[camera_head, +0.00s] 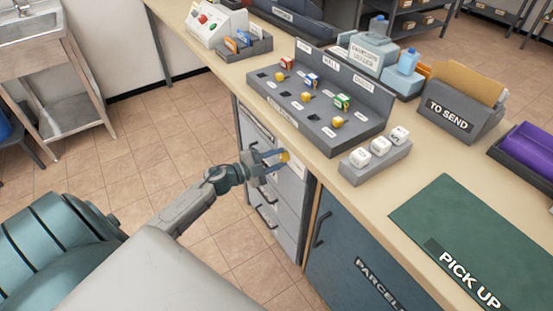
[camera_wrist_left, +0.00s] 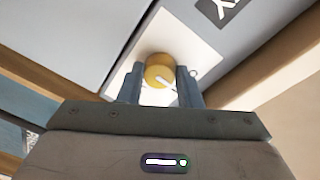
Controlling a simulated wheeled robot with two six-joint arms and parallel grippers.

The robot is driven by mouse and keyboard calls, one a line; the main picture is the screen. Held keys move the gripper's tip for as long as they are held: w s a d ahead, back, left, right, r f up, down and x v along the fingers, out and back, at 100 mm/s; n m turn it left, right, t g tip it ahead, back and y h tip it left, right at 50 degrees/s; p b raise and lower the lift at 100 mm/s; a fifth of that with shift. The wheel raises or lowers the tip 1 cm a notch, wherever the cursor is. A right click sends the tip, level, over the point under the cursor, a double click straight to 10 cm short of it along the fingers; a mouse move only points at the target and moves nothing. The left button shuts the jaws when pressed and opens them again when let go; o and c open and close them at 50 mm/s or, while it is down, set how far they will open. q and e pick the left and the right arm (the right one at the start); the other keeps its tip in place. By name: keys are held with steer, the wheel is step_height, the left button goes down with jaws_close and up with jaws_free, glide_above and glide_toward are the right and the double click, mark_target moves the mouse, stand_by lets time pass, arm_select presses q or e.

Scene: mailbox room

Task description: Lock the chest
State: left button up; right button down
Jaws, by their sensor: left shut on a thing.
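The chest (camera_head: 288,200) is a light grey drawer unit with dark handles under the counter; all its visible drawers look shut. On its upper front is a round yellow knob (camera_head: 285,156) on a white plate. My left gripper (camera_head: 276,156) reaches it from the left. In the left wrist view, the knob (camera_wrist_left: 159,68) sits between the two fingers of my left gripper (camera_wrist_left: 160,76), which is shut on it. A white pointer line on the knob slants down to the right. My right gripper is not in view.
The counter (camera_head: 395,175) above holds a grey rack (camera_head: 330,115) with small knobs and tags, and white cubes (camera_head: 380,147) on a grey block. A teal parcel cabinet (camera_head: 350,245) stands right of the chest. The tiled floor (camera_head: 150,140) to the left is clear.

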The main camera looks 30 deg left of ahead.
arm_select(q)
steer(key=m, duration=0.2)
steer(key=shift+m, duration=0.3)
steer(key=m, duration=0.3)
steer(key=shift+g+y+p, duration=0.3)
steer(key=shift+y+p, duration=0.05)
steer(key=shift+y, duration=0.05)
steer(key=shift+m, duration=1.1)
steer(key=shift+s+d+m+y, duration=0.1)
steer(key=shift+m+y, duration=0.2)
steer(key=shift+m, duration=0.9)
steer(key=shift+r+m, duration=0.1)
steer(key=shift+m, duration=1.1)
steer(key=shift+m+y+b, duration=0.4)
steer(key=shift+m+b, duration=0.05)
steer(key=shift+m, duration=0.55)
steer(key=shift+d+m, duration=0.1)
steer(key=shift+m, duration=0.7)
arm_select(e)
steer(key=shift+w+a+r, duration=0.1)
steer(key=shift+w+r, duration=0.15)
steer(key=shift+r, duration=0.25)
